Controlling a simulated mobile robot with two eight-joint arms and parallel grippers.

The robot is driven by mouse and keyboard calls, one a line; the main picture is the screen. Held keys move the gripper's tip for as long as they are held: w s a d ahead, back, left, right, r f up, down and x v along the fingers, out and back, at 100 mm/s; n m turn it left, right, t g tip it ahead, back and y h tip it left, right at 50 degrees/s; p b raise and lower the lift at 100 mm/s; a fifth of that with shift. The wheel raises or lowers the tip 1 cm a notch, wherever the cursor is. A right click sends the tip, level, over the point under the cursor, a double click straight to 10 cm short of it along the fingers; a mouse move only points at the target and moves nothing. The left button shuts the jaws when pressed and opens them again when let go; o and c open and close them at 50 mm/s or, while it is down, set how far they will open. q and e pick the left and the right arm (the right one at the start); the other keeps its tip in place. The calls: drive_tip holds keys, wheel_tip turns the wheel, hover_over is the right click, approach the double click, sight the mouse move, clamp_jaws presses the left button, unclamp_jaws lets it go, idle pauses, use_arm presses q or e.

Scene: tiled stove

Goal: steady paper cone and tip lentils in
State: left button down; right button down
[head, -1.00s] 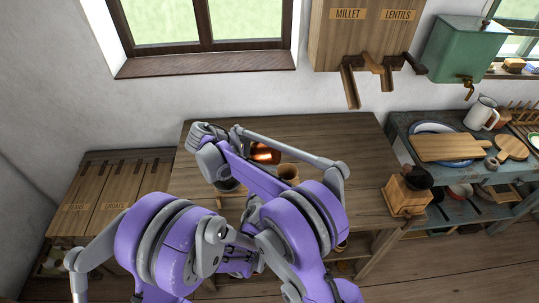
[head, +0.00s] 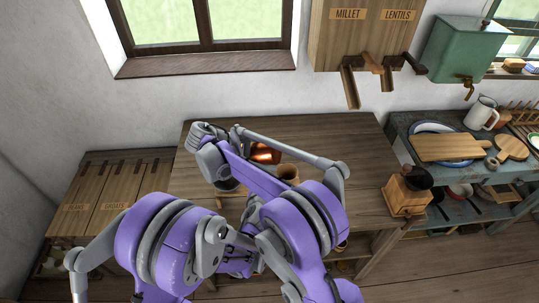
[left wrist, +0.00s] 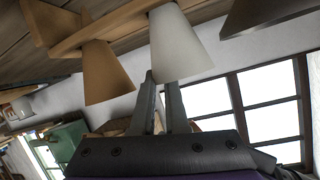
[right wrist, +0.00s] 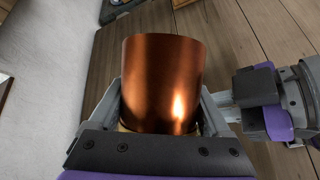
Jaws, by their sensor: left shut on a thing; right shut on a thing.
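A copper vessel (right wrist: 165,60) sits between the fingers of my right gripper (right wrist: 162,108), which is shut on it. In the head view the copper vessel (head: 266,154) shows just behind my arm, over the wooden table; its contents are not visible. A white paper cone (left wrist: 182,42) stands in a wooden rack (left wrist: 100,32) in the left wrist view, which looks upside down. My left gripper (left wrist: 164,80) is shut on the cone near its wide end. The head view hides this cone and my left fingertips behind my arms.
A brown cone (left wrist: 107,72) stands beside the white one in the rack. The table (head: 335,150) is clear to the right. A wooden grinder (head: 407,190) stands at its right edge. The millet and lentil dispenser (head: 365,40) hangs on the wall above.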

sight(269, 142)
drive_tip(key=shift+r, duration=3)
use_arm(q)
drive_tip(key=c, duration=0.9)
unclamp_jaws()
drive_tip(key=shift+w, duration=0.1)
drive_tip(key=shift+o, duration=0.2)
